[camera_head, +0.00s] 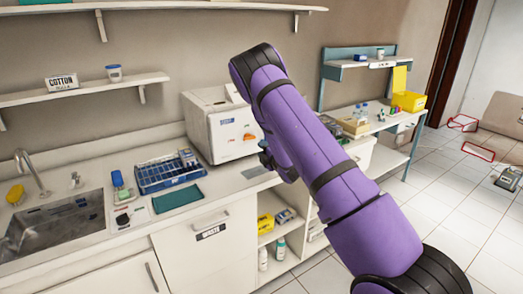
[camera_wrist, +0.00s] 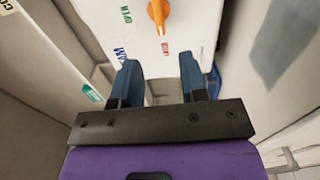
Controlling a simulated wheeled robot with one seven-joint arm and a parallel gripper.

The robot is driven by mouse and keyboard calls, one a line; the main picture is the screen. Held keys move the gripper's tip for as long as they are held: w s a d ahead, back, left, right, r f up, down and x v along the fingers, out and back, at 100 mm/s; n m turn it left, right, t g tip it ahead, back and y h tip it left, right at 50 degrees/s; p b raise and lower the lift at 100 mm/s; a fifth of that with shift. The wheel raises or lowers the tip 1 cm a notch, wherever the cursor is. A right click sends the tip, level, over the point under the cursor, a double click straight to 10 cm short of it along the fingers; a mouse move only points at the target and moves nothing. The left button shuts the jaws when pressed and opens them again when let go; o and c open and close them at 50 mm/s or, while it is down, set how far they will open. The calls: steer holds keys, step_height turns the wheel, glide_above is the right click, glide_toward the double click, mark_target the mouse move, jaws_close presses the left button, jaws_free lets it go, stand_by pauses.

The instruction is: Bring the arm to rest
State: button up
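My purple arm (camera_head: 318,150) reaches from the lower right up across the middle of the head view, with its elbow high over the counter. Below it, my gripper (camera_head: 268,160) shows only partly, in front of the white machine and near the counter's front edge. In the wrist view my gripper (camera_wrist: 160,70) has its two blue fingers apart, with nothing between them. The white machine (camera_head: 212,130) with an orange knob stands on the counter; its front (camera_wrist: 185,25) fills the top of the wrist view, beyond the fingertips.
The counter holds a blue rack (camera_head: 165,176), a green cloth (camera_head: 178,198) and a sink (camera_head: 60,230). Open shelves (camera_head: 283,262) with bottles and boxes lie below the arm. A side table (camera_head: 385,125) stands behind it. White floor tiles (camera_head: 455,205) at right are mostly clear.

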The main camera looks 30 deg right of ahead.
stand_by(0.3)
step_height(320, 180, up, 13)
steer(key=s+m+g+h, duration=0.2)
steer(key=m+g+h, duration=0.1)
steer(key=m, duration=0.4)
steer(key=s+a+r+m+g, duration=0.2)
steer(key=s+a+r+m, duration=0.1)
steer(key=s+r, duration=0.3)
steer(key=s+a+r+m+g, duration=0.1)
steer(key=s+a+r+m, duration=0.15)
steer(key=s+r, duration=0.35)
steer(key=s+a+r+m+g, duration=0.1)
steer(key=s+a+m+g, duration=0.1)
steer(key=s, duration=0.9)
steer(key=s+a+r+m+g+y, duration=0.1)
steer(key=s+a, duration=0.3)
steer(key=s, duration=0.8)
steer(key=s+a+r+m+g, duration=0.3)
steer(key=s, duration=0.8)
steer(key=shift+s+a+g+y, duration=0.35)
steer(key=shift+a+g+y, duration=0.05)
steer(key=shift+r, duration=0.1)
steer(key=shift+c, duration=0.2)
